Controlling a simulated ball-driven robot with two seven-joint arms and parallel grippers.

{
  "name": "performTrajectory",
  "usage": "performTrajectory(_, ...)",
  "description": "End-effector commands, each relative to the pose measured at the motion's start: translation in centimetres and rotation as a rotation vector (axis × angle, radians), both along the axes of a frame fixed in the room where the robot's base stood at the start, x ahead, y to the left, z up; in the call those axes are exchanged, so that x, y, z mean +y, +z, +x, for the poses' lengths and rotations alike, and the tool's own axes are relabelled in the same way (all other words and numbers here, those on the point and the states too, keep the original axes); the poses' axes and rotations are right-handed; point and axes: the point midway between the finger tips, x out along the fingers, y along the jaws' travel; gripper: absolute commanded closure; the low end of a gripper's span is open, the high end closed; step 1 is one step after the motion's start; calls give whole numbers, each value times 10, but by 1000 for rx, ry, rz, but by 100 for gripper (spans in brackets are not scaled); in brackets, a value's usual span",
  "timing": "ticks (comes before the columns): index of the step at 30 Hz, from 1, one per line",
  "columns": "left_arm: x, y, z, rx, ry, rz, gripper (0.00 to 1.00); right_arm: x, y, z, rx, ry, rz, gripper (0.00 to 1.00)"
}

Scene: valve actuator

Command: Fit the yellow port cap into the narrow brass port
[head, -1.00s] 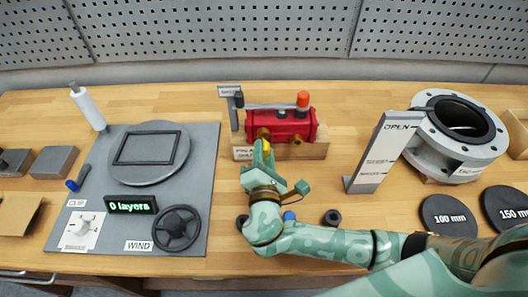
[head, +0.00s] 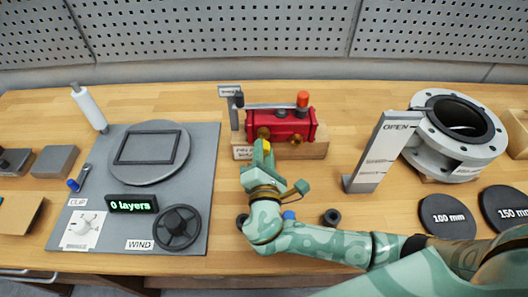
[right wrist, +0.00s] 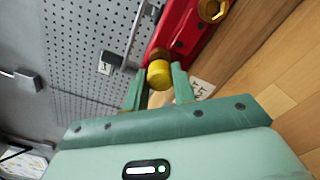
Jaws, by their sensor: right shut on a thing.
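The red valve actuator (head: 284,124) sits on a wooden block at the back middle of the bench. In the right wrist view its red body (right wrist: 185,32) carries a brass port (right wrist: 213,9) at upper right. My right gripper (head: 262,152) is in front of the actuator's left end, shut on the yellow port cap (head: 267,145). The cap (right wrist: 159,74) sits between the fingertips in the right wrist view, close against a brass fitting at the body's end. Whether the cap is inside the port cannot be told. My left gripper is not in view.
A grey OPEN sign (head: 383,152) and a flanged pipe (head: 455,138) stand to the right. A winding board (head: 190,150) lies to the left. Black rings and a blue piece (head: 289,215) lie near my right arm.

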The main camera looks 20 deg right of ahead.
Motion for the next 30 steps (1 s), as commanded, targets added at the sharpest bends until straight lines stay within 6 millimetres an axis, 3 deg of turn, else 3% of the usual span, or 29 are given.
performTrajectory(28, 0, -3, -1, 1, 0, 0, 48, -6, 0, 22, 0, 0, 0, 95)
performTrajectory(29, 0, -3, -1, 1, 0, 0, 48, -6, 0, 22, 0, 0, 0, 71)
performTrajectory(30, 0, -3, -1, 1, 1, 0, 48, -6, 0, 22, 0, 0, 0, 60)
